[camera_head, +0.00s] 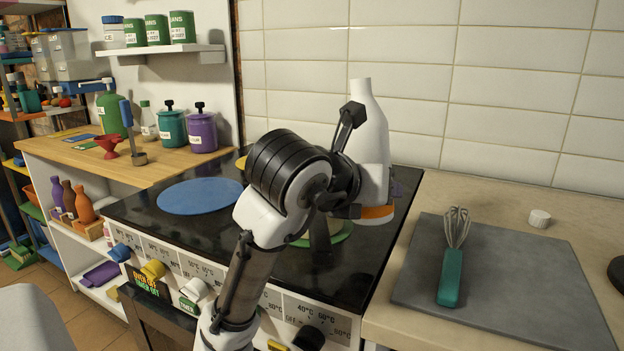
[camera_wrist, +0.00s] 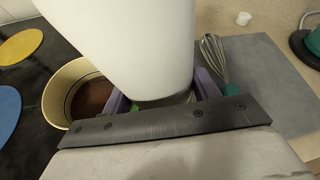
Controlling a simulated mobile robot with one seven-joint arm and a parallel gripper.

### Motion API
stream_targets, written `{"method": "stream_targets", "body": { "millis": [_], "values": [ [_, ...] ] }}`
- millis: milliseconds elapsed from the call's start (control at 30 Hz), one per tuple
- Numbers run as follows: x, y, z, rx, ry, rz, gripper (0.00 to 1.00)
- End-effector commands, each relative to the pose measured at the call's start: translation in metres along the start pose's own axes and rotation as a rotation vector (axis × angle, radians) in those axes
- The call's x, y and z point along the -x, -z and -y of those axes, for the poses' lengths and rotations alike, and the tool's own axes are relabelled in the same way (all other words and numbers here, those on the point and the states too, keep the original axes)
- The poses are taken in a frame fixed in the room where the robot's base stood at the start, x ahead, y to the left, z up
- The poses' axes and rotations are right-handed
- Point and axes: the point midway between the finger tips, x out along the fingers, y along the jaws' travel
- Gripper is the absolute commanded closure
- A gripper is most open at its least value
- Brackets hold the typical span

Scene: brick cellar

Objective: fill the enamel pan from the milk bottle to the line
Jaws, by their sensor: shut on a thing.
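The white milk bottle (camera_head: 370,140) stands roughly upright above the right part of the hob, with an orange band near its base. My gripper (camera_wrist: 160,100) is shut on it, its purple fingers on either side of the bottle in the wrist view. The bottle (camera_wrist: 125,45) fills the upper middle there. The cream enamel pan (camera_wrist: 58,80) shows to the left of the bottle in the wrist view, partly covered by it. Its inside looks brown, with a dark line around the inner wall. In the head view my arm seems to hide the pan.
The black hob (camera_head: 150,212) has coloured discs, blue (camera_head: 200,196) at left. On the right counter a grey board (camera_head: 530,270) bears a green-handled whisk (camera_head: 452,265); a white cap (camera_head: 540,218) lies behind it. Jars and a red funnel (camera_head: 108,143) stand on the left counter.

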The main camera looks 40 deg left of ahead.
Motion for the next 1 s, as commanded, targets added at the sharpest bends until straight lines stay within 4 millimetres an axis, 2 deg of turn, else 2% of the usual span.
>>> {"method": "stream_targets", "body": {
  "millis": [633, 933, 1000],
  "values": [
    [0.006, -0.003, 0.015, 0.289, 0.121, -0.080, 0.81],
    [0.014, -0.017, 0.022, 0.422, 0.178, -0.119, 0.81],
    [0.013, -0.013, 0.024, 0.453, 0.191, -0.128, 0.81]
  ]
}}
